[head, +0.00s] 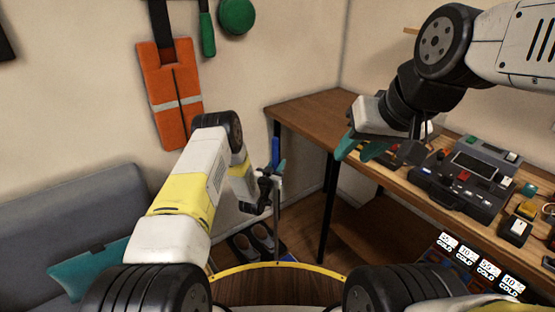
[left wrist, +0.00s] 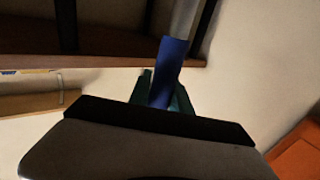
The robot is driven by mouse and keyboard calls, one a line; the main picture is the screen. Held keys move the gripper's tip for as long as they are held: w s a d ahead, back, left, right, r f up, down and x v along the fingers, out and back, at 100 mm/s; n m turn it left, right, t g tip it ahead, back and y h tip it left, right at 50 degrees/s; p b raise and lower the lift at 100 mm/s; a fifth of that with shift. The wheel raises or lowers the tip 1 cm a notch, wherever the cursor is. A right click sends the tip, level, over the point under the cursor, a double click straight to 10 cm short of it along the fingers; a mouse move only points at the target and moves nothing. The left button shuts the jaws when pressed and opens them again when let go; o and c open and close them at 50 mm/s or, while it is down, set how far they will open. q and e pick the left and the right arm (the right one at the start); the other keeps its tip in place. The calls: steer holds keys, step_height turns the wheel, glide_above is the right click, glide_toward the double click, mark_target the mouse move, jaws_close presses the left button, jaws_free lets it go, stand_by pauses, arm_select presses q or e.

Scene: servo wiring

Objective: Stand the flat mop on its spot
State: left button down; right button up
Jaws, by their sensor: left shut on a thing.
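The flat mop shows as an upright thin pole with a blue grip (head: 276,151) at its top. The blue handle (left wrist: 170,70) also shows in the left wrist view, between the teal fingers. The pole runs down towards the floor, and its lower end and the mop head are hidden behind my own front edge. I cannot make out the mop's spot. My right gripper (head: 359,149) is open and empty, above the near-left part of the workbench.
A wooden workbench (head: 300,112) with several devices (head: 462,180) runs along the right wall, its black leg (head: 328,205) close to the mop. Dark footwear (head: 262,237) lies on the floor beside the pole. A grey sofa (head: 70,215) stands left. An orange vest (head: 168,90) hangs on the wall.

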arm_select(q)
steer(key=shift+f, duration=1.25)
steer(key=c, duration=1.2)
jaws_free()
steer(key=shift+s, duration=0.1)
